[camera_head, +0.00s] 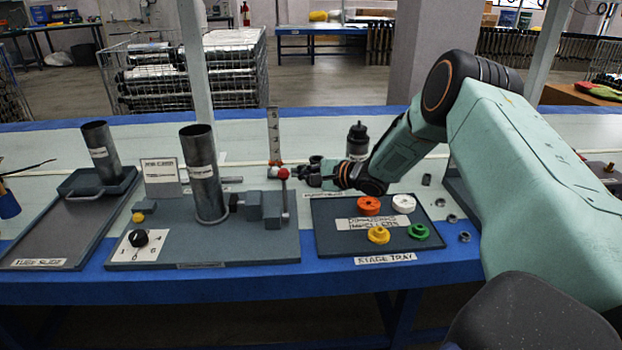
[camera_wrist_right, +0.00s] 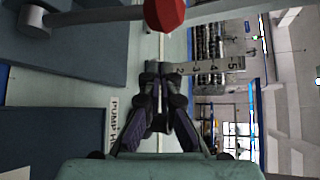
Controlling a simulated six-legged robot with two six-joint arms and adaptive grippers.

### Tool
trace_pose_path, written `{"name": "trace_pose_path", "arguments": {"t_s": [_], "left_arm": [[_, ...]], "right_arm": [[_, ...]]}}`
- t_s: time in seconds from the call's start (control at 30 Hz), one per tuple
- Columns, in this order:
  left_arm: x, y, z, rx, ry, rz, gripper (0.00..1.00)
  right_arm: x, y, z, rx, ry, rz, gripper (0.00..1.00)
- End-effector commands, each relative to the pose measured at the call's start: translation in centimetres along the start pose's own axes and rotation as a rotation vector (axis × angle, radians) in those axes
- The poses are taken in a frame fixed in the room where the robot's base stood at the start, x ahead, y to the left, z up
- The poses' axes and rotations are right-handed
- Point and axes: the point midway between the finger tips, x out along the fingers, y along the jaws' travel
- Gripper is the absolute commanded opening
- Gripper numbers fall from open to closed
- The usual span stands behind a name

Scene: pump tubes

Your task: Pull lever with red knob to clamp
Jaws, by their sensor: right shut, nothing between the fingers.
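The red knob (camera_head: 283,174) tops an upright lever (camera_head: 285,200) at the right end of the clamp fixture. In the right wrist view the red knob (camera_wrist_right: 164,13) is at the top edge, with part of its lever (camera_wrist_right: 110,14). My right gripper (camera_head: 300,171) is shut and empty, just right of the knob in the head view. In the right wrist view its fingertips (camera_wrist_right: 160,70) meet below the knob, apart from it. A metal tube (camera_head: 203,175) stands upright on the fixture's base plate (camera_head: 260,245). My left gripper is not in view.
The stage tray (camera_head: 330,240) with orange, white, yellow and green impellers lies right of the fixture. A black bottle (camera_head: 357,142) and an upright scale (camera_head: 273,135) stand behind. Another tube (camera_head: 101,152) stands on a slide at left. Small metal rings lie right of the tray.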

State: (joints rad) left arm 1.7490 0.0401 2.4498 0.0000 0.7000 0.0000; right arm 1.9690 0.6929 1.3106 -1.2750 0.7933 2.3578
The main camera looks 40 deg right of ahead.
Motion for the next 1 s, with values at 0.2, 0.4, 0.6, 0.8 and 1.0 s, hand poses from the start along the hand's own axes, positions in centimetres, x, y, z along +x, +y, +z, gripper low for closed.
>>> {"name": "trace_pose_path", "arguments": {"t_s": [0.2, 0.4, 0.6, 0.8, 1.0], "left_arm": [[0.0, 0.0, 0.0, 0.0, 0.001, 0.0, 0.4], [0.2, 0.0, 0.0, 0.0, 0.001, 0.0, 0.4], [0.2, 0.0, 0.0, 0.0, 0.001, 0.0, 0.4], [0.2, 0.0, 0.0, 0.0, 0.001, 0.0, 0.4], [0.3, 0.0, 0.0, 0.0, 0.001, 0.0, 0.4]], "right_arm": [[-0.8, -0.2, 1.9, 0.003, -0.001, -0.003, 0.0], [-1.2, -0.2, 3.0, 0.001, 0.0, -0.002, 0.0], [-1.4, -0.2, 3.4, 0.001, 0.001, -0.001, 0.0], [-1.3, -0.2, 3.3, 0.0, 0.0, -0.001, 0.0], [-1.3, -0.2, 3.3, -0.009, 0.0, -0.009, 0.0]]}}
